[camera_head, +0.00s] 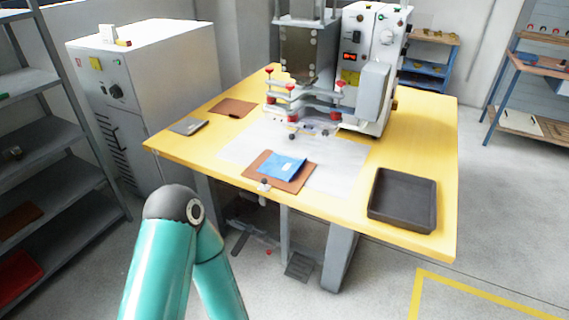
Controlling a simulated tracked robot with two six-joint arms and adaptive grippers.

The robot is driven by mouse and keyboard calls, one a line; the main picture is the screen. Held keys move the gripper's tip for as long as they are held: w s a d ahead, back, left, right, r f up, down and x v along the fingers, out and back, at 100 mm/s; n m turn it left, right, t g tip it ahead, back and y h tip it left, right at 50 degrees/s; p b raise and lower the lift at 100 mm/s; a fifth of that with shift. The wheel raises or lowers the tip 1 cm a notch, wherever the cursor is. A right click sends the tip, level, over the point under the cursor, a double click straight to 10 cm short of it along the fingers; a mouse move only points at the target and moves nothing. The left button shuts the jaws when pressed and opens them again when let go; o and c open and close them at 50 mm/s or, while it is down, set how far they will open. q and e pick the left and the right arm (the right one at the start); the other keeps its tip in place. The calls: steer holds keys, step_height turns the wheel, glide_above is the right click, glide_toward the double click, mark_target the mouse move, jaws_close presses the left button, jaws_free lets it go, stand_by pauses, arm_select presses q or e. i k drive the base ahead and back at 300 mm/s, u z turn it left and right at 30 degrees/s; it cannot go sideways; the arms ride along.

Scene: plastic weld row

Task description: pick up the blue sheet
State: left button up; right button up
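The blue sheet (282,165) lies on a brown board (295,184) near the front edge of the yellow table (420,150). The sheet has a small pale mark on it and is smaller than the board. A teal arm of mine shows at the lower left, in front of the table and apart from the sheet. Neither of my grippers shows, so I cannot see whether they are open or shut.
A welding machine (365,80) with red-knobbed clamps stands behind the sheet. A dark empty tray (402,198) sits at the table's right. Another brown sheet (232,107) and a grey flat object (188,126) lie at the left. A small pale knob (264,185) is at the board's front.

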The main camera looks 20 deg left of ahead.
mark_target(279, 165)
steer(key=u, duration=0.3)
steer(key=i, duration=0.95)
steer(key=u, duration=0.9)
steer(key=i, duration=0.4)
steer(key=u, duration=0.2)
steer(key=k, duration=0.8)
steer(key=u, duration=0.2)
steer(key=i, duration=0.7)
